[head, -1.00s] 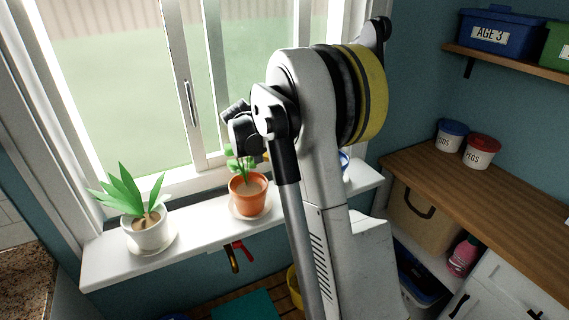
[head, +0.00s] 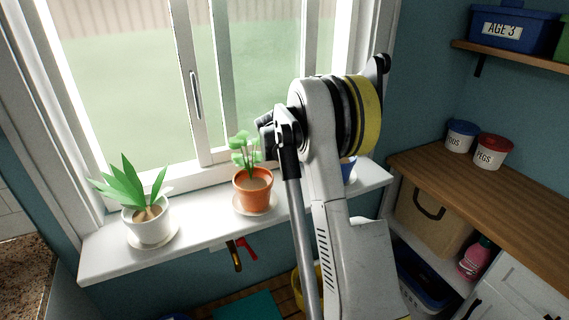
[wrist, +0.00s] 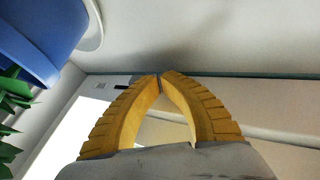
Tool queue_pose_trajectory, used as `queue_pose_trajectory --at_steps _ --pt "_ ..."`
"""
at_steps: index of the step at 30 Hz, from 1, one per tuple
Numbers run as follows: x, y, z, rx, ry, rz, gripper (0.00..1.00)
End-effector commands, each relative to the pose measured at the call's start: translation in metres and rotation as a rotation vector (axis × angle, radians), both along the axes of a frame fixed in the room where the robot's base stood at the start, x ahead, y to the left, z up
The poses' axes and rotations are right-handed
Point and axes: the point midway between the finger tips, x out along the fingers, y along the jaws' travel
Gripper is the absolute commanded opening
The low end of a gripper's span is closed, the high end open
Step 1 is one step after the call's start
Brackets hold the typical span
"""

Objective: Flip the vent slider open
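The sliding window (head: 205,120) stands behind the sill in the head view. I cannot clearly pick out the vent slider in either view. A small dark mark (wrist: 122,87) shows on the pale window frame in the wrist view, just left of my fingertips; I cannot tell whether it is the slider. My gripper (wrist: 160,76) has yellow ribbed fingers whose tips meet, with an empty arch-shaped gap behind them. Its tips are close to the pale frame; I cannot tell if they touch. In the head view my gripper is hidden behind my arm.
On the sill (head: 200,236) stand a white-potted plant (head: 148,222), an orange-potted plant (head: 252,192) and a blue pot (head: 348,168), partly hidden by my arm. The blue pot (wrist: 40,38) is close to my gripper in the wrist view. A wooden counter (head: 480,190) is at right.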

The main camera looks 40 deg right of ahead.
Motion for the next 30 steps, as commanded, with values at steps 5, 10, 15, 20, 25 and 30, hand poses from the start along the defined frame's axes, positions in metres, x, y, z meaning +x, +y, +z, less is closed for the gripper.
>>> queue_pose_trajectory --at_steps 5,10,15,20,25,30 --pt "-0.002 -0.006 0.000 0.000 0.000 0.000 0.00" --pt "-0.002 -0.006 0.001 0.000 0.000 0.000 0.00" --pt "-0.003 -0.012 0.001 0.000 0.000 -0.002 0.00" --pt "-0.011 -0.043 0.002 0.000 -0.001 -0.003 0.00" --pt "-0.017 -0.067 0.001 0.000 0.000 -0.002 0.00" --pt "-0.017 -0.070 0.001 0.000 0.000 0.000 0.00"
